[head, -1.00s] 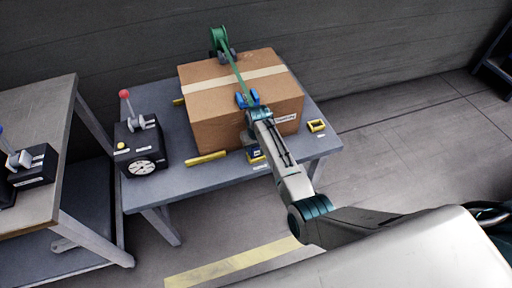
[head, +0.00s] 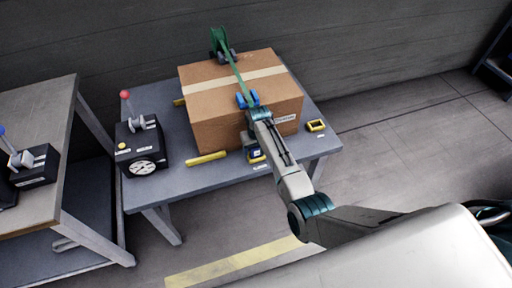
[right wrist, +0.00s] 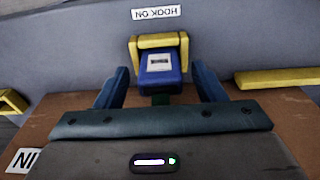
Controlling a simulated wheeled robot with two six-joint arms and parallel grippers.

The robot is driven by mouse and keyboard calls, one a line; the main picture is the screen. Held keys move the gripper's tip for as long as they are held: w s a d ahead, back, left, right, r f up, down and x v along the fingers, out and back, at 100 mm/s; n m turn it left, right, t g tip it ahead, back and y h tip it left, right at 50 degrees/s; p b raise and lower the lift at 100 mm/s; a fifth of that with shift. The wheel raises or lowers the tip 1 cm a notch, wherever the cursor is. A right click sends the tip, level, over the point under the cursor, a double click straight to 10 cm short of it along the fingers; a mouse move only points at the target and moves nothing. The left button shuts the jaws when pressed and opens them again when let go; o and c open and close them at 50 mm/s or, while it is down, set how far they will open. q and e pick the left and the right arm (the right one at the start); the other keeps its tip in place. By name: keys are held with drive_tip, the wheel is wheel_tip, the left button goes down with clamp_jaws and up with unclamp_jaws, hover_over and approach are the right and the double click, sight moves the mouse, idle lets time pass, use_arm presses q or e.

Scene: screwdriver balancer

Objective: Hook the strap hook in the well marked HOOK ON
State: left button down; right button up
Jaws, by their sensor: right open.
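The strap hook (right wrist: 160,66) is a blue block with a pale label, at the yellow well (right wrist: 184,42) below the HOOK ON label (right wrist: 155,13), which reads upside down in the right wrist view. Hook and well (head: 264,157) are small at the box's front in the head view. I cannot tell how firmly the hook is seated. My right gripper (right wrist: 160,74) is open, with one blue finger on each side of the hook, apart from it. The green strap (head: 237,75) crosses the box top. My left gripper is not in view.
The cardboard box (head: 212,103) fills the middle of the grey table (head: 185,188). Another yellow well (head: 316,126) is at the right, and a yellow bar (head: 206,159) lies left of the hook. A black lever unit with a dial (head: 142,155) stands at the left.

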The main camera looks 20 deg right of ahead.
drive_tip(key=shift+r, duration=0.1)
wheel_tip(320, 180, up, 11)
drive_tip(key=s, duration=0.1)
drive_tip(key=shift+s, duration=0.2)
